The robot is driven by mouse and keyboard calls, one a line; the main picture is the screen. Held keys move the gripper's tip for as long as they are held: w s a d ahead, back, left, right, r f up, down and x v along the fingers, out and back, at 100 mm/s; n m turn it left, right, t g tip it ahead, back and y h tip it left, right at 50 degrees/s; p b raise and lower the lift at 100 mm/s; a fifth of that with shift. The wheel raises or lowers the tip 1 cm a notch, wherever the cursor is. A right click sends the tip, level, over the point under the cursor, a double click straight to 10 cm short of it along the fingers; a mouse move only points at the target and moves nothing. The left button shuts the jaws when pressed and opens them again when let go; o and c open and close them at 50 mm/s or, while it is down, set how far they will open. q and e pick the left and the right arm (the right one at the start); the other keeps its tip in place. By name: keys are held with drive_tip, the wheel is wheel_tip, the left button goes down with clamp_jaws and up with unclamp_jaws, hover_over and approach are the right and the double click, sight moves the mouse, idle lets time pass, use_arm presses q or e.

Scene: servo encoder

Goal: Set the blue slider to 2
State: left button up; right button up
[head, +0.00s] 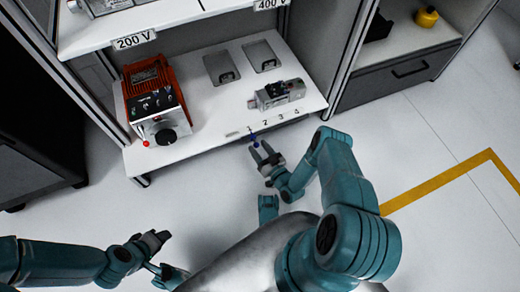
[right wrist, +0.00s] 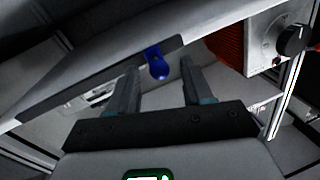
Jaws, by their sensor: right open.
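The blue slider (head: 253,137) sits at the front edge of the white shelf, by the printed 1 at the left end of the 1-to-4 scale (head: 273,119). In the right wrist view its blue knob (right wrist: 157,66) hangs from the edge, in line with the gap between my fingers. My right gripper (head: 262,149) is open, with its fingertips close to the knob; contact cannot be told. Its two spread fingers also show in the right wrist view (right wrist: 159,66). My left gripper (head: 152,253) is low at the left, away from the shelf; its jaw state is unclear.
On the shelf (head: 210,120) stand an orange and grey device (head: 155,100) with a black knob and a grey metal unit (head: 277,94) behind the scale. Two recessed plates (head: 221,66) lie at the back. Cabinet posts flank the shelf; the floor in front is clear.

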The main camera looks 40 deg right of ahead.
clamp_jaws()
drive_tip(key=s+d, duration=0.1)
drive_tip(key=d, duration=0.5)
drive_tip(key=shift+s+d, duration=0.3)
drive_tip(key=shift+d, duration=0.1)
unclamp_jaws()
use_arm(q)
drive_tip(key=shift+g, duration=0.6)
drive_tip(key=s+r+p, duration=0.2)
drive_tip(key=r+p, duration=0.1)
drive_tip(key=s+r+p, duration=0.1)
drive_tip(key=shift+s+d+r, duration=0.1)
drive_tip(key=shift+d+r, duration=0.05)
drive_tip(key=shift+d, duration=0.15)
use_arm(e)
drive_tip(key=s, duration=1.6)
drive_tip(key=shift+s+a, duration=0.2)
drive_tip(key=shift+a, duration=0.1)
